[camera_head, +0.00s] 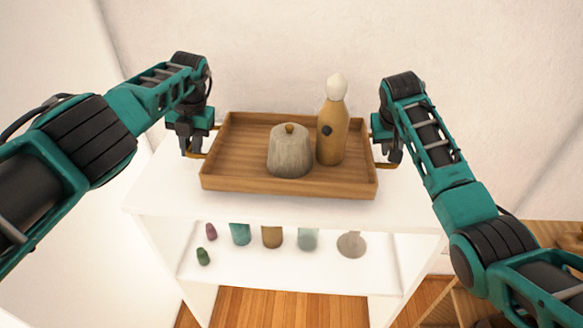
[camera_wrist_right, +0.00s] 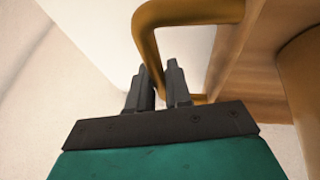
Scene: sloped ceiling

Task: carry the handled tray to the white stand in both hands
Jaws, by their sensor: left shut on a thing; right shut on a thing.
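The wooden handled tray (camera_head: 235,178) is level at the white stand (camera_head: 150,190), over its top; I cannot tell whether it touches the top. A grey lidded pot (camera_head: 289,155) and a tan bottle with a white top (camera_head: 333,135) stand upright in it. My left gripper (camera_head: 193,150) is shut on the tray's left handle. My right gripper (camera_head: 388,158) is shut on the right handle. In the right wrist view, the brass-coloured handle (camera_wrist_right: 145,40) passes between the fingers of my right gripper (camera_wrist_right: 160,80).
The stand's lower shelf holds a teal cup (camera_head: 240,234), a brown cup (camera_head: 272,236) and several other small items. A wall (camera_head: 270,50) rises close behind the stand. Wooden furniture (camera_head: 545,235) stands at the right. Wood floor (camera_head: 285,305) shows below.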

